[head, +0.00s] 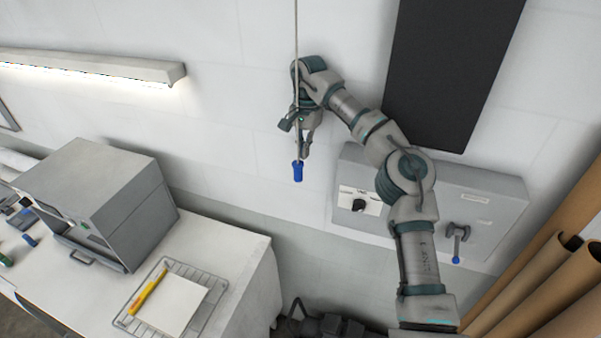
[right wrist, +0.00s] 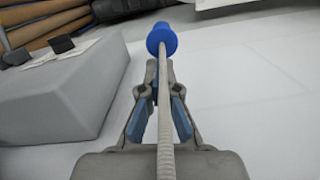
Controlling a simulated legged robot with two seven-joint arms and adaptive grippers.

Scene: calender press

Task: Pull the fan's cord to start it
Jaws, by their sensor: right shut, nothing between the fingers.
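A thin pale cord (head: 296,35) hangs from above the head view and ends in a blue handle (head: 298,171). My right gripper (head: 305,150) points down beside the cord, its tips just above the handle's level. In the right wrist view the cord (right wrist: 164,110) runs in front of my right gripper (right wrist: 163,68), between the camera and the fingers, with the blue handle (right wrist: 161,38) beyond the tips. The fingers are shut with nothing between them. Whether they touch the cord I cannot tell. The fan itself and my left gripper are not in view.
A grey wall box (head: 490,200) with a black knob (head: 358,205) and a blue-tipped lever (head: 456,258) is at right, behind my arm. Brown rolls (head: 530,290) lean at far right. A grey machine (head: 100,190) and a wire rack (head: 215,300) stand on the white table.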

